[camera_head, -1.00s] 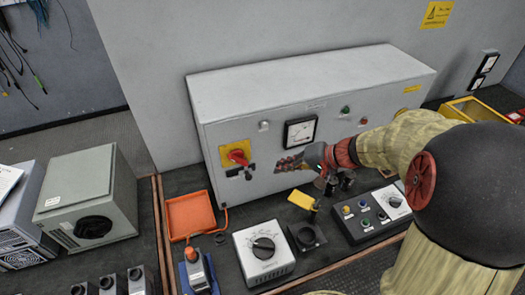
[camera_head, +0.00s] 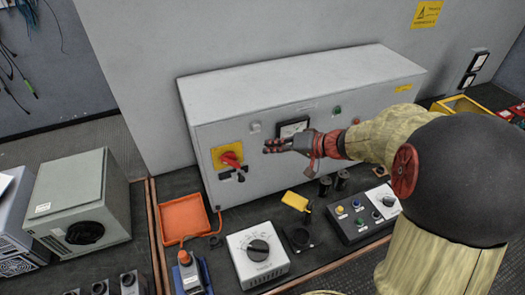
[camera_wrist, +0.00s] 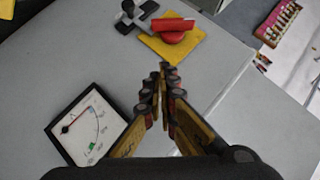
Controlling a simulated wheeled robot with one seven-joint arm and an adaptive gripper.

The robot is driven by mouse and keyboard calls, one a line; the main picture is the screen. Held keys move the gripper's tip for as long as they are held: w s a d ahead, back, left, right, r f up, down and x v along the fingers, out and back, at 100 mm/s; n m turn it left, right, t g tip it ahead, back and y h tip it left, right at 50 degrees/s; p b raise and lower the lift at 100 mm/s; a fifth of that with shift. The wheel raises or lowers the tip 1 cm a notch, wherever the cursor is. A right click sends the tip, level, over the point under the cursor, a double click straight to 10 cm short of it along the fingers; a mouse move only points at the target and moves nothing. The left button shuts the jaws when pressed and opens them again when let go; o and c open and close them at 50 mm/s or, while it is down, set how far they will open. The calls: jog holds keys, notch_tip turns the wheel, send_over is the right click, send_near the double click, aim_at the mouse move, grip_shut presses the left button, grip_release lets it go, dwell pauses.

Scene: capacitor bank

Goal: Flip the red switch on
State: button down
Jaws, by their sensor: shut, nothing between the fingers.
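The red switch (camera_head: 230,159) is a red rotary handle on a yellow plate (camera_head: 218,152), on the left part of the grey cabinet's front face. In the wrist view the red handle (camera_wrist: 172,27) and its yellow plate (camera_wrist: 188,50) show at the top, with a grey and black latch-like part beside it. My gripper (camera_head: 268,146) is shut and empty, in front of the cabinet and to the right of the switch, apart from it. In the wrist view my gripper's closed fingertips (camera_wrist: 167,68) point toward the yellow plate, just short of it in the picture.
The analog meter (camera_head: 292,127) on the cabinet is partly hidden by my gripper. Below stand an orange tray (camera_head: 184,217), a white dial box (camera_head: 258,254) and a button box (camera_head: 365,212). The cabinet face between my gripper and the switch is clear.

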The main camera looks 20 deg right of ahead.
aim_at(230, 161)
jog(key=x, duration=0.8)
jog(key=shift+a+f+b, duration=0.15)
jog(key=shift+f+b, duration=0.05)
jog(key=shift+b, duration=0.2)
jog(key=shift+w+a+f, duration=0.2)
jog(key=shift+a+f, duration=0.65)
jog(key=shift+f, duration=0.05)
jog(key=shift+a+f+b, duration=0.3)
jog(key=shift+a+f, duration=0.2)
jog(key=shift+a, duration=0.1)
jog(key=shift+d+f, duration=0.1)
jog(key=shift+d, duration=0.05)
jog(key=shift+f+y+b, duration=0.15)
jog(key=shift+y+b, duration=0.15)
jog(key=shift+b, duration=0.4)
jog(key=shift+m+b, duration=0.3)
